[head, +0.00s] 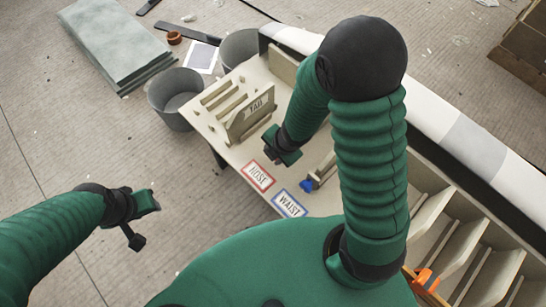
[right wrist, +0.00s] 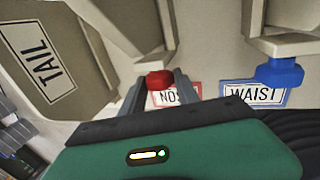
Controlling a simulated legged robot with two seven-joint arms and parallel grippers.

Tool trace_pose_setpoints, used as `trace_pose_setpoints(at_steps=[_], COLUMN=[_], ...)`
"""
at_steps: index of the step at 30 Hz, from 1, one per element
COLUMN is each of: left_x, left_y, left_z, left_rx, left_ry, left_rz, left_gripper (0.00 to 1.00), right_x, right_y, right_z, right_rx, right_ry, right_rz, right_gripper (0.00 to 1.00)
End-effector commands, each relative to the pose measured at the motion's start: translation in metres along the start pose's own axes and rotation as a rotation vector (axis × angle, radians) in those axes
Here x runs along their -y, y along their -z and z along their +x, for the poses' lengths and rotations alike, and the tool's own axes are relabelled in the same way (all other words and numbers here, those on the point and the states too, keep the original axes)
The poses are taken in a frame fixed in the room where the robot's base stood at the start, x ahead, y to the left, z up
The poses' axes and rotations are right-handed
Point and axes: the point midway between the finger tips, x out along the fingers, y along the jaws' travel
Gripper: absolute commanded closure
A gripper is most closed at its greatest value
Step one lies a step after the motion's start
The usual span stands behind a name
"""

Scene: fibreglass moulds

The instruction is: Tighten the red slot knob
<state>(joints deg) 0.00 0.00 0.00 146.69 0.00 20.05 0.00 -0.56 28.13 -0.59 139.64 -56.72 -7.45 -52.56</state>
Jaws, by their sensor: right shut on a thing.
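The red slot knob (right wrist: 160,80) shows in the right wrist view, between the two fingers of my right gripper (right wrist: 160,88), above the red-framed NOSE label (right wrist: 182,95). The right gripper is shut on the knob. In the head view, my right gripper (head: 277,158) is over the bench near the same label (head: 257,176), and the red knob is hidden there. My left gripper (head: 140,218) is away from the bench at the left, over the floor; its finger opening is unclear.
A blue knob (right wrist: 280,72) sits above the WAIST label (right wrist: 254,94), right of the red one. A TAIL board (head: 250,117) stands upright on the bench. Grey bins (head: 172,101) stand beyond the bench. Slotted compartments (head: 470,255) and an orange item (head: 428,282) are at the right.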

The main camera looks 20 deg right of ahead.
Motion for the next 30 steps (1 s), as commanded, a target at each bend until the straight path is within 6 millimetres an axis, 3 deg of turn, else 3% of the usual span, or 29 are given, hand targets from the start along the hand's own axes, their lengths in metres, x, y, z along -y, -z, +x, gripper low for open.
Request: trace_pose_setpoints(at_steps=[11,12,17,26,30], left_x=[0.0,0.0,0.0,0.0,0.0], left_y=[0.0,0.0,0.0,0.0,0.004], left_z=[0.002,0.002,0.002,0.0,-0.016], left_rx=[0.0,0.0,0.0,0.0,0.0], left_ry=[0.0,0.0,0.0,0.0,0.0], left_rz=[0.0,0.0,0.0,0.0,0.0], left_gripper=[0.64,0.64,0.64,0.64,0.64], right_x=[-0.001,-0.001,-0.001,0.0,-0.002], right_y=[-0.004,-0.004,-0.003,-0.001,-0.001], right_z=[-0.001,-0.001,-0.001,-0.003,-0.024], right_rx=[0.007,0.007,0.006,0.003,0.003], right_ry=[-0.008,-0.008,-0.007,-0.006,-0.007], right_rz=[0.004,0.004,0.003,0.002,0.002], right_gripper=[1.0,0.61,0.41,0.41,0.41])
